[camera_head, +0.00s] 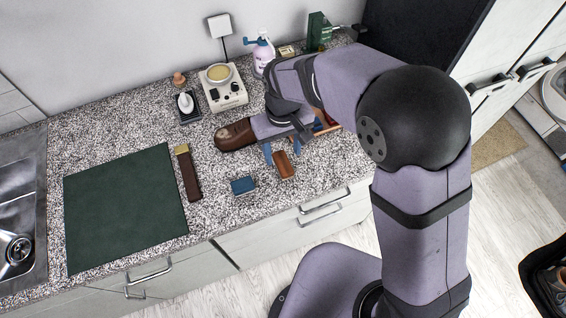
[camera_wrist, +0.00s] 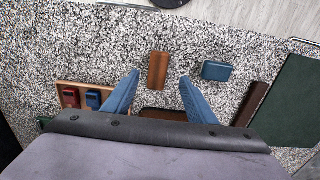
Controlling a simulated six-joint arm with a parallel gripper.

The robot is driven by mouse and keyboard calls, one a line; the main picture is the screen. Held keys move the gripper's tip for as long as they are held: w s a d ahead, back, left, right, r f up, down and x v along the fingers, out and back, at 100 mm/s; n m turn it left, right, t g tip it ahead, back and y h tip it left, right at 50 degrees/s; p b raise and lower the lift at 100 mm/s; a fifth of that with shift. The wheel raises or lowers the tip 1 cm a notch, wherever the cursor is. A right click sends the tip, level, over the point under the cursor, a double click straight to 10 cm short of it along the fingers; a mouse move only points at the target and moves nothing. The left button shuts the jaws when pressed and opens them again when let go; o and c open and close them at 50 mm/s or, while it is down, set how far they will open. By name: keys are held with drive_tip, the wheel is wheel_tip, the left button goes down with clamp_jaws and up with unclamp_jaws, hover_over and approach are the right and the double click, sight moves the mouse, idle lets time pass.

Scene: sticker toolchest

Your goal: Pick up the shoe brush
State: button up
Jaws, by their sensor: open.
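The shoe brush appears to be the reddish-brown wooden block (camera_head: 284,165) lying flat on the speckled counter, near its front edge; it also shows in the wrist view (camera_wrist: 158,71). My gripper (camera_head: 283,149) is above the counter, just behind the block in the head view. In the wrist view my gripper (camera_wrist: 160,79) has its two blue fingers spread apart, with the block lined up between and just beyond their tips. Nothing is held. The block's bristles cannot be seen.
A blue box (camera_head: 243,185) lies left of the block, then a dark brown strip (camera_head: 188,175) and a green mat (camera_head: 125,205). A brown shoe (camera_head: 234,135) is behind. A wooden tray (camera_wrist: 62,88) holds small red and blue items. Counter around the block is clear.

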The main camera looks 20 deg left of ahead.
sight(284, 165)
drive_tip(key=shift+d+f+p, duration=0.15)
drive_tip(key=shift+f+p, duration=0.55)
drive_tip(key=shift+f, duration=0.5)
drive_tip(key=shift+d+f+p, duration=0.1)
drive_tip(key=shift+f+p, duration=0.6)
drive_tip(key=shift+f, duration=1.2)
drive_tip(key=c, duration=1.3)
drive_tip(key=shift+o, duration=0.2)
drive_tip(key=shift+r, duration=0.15)
wheel_tip(284, 165, up, 10)
drive_tip(key=b, duration=0.3)
